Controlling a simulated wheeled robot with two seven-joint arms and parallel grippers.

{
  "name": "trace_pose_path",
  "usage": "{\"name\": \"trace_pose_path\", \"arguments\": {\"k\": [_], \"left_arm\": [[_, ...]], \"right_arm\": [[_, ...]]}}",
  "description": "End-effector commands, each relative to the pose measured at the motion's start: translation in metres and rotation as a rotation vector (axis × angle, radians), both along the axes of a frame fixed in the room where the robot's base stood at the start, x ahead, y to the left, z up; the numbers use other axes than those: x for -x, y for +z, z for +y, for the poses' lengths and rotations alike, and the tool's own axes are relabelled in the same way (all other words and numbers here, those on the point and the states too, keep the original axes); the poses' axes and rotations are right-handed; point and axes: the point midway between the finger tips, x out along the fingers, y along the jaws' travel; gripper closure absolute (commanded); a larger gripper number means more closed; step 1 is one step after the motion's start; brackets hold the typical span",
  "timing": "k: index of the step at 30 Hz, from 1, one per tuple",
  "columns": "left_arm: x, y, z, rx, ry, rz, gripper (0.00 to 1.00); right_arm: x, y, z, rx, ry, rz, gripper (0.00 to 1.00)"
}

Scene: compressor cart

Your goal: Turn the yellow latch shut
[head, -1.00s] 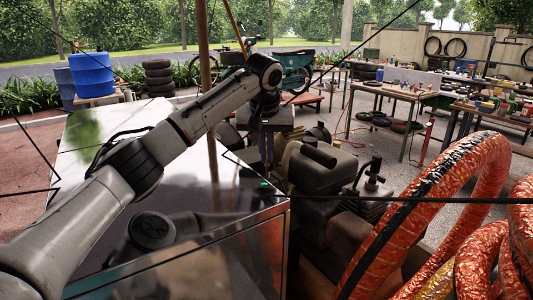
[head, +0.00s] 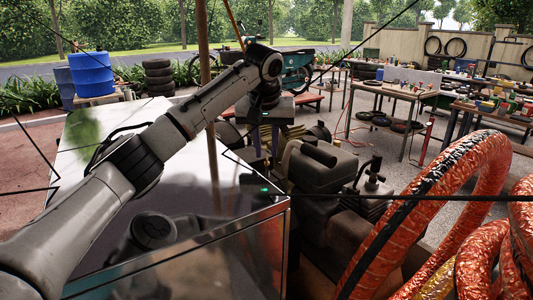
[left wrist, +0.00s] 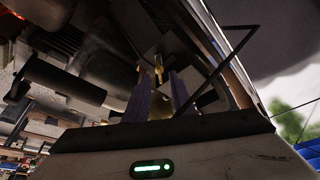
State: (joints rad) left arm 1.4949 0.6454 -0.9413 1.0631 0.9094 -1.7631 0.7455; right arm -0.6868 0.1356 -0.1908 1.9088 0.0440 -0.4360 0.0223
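The yellow latch (left wrist: 158,70) shows in the left wrist view as a small brass-yellow piece near a pale plate, beyond and between my fingertips. My left gripper (left wrist: 160,80) has two purple fingers standing apart, pointing at the latch. A gap seems to show on both sides of the latch, but contact is hard to judge. In the head view my left gripper (head: 265,146) points down behind the shiny panel, beside the dark compressor machinery (head: 322,165). I cannot pick out the latch in the head view. My right gripper is not in view.
A glossy cart panel (head: 230,190) lies under my left arm. Thin dark rods and a brown post (head: 205,45) stand near the arm. Thick orange hoses (head: 440,190) fill the lower right. Work tables (head: 400,92) stand farther back.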

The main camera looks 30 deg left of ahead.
Motion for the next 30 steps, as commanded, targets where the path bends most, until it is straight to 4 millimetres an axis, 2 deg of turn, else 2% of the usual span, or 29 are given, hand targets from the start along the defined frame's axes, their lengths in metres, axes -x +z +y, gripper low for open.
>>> {"name": "trace_pose_path", "arguments": {"k": [6,12,17,28,30], "left_arm": [[0.014,0.041,-0.009,0.000,-0.001,-0.005,0.77],[0.024,0.069,-0.015,0.001,0.000,0.000,0.77],[0.028,0.077,-0.016,0.000,0.000,0.001,0.77],[0.028,0.079,-0.017,-0.001,-0.001,-0.001,0.77],[0.022,0.090,-0.023,-0.007,-0.019,-0.035,0.77]], "right_arm": [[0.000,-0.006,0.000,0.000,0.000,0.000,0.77],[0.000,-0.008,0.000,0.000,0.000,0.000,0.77],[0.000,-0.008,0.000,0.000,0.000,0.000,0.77],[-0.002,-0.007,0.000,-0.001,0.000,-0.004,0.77],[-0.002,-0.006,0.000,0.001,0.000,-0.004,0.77]]}}
